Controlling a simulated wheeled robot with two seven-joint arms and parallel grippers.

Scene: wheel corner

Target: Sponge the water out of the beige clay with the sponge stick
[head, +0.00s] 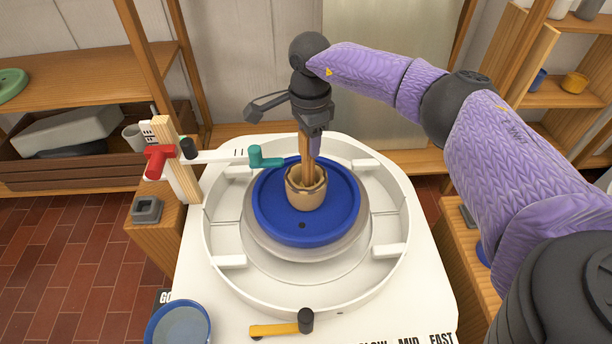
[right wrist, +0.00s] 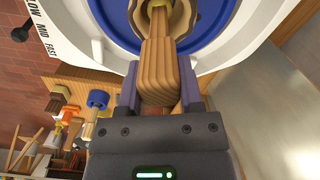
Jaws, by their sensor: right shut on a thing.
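The beige clay (head: 306,196) is a small open pot on the round blue bat (head: 262,210) in the middle of the wheel. My right gripper (head: 313,143) is above the pot, shut on the wooden sponge stick (head: 307,170). The stick points down, with its lower end inside the pot's mouth, so the sponge and any water are hidden. In the right wrist view the stick's wooden handle (right wrist: 158,72) sits between both fingers, and part of the clay rim (right wrist: 183,18) shows beyond it. My left gripper is not in view.
A white splash pan (head: 213,240) rings the wheel. A teal-ended arm (head: 262,158) reaches in near the pot's left. A blue bowl of water (head: 180,326) and a yellow lever (head: 275,329) are in front. Several tools (right wrist: 97,100) stand beside the wheel.

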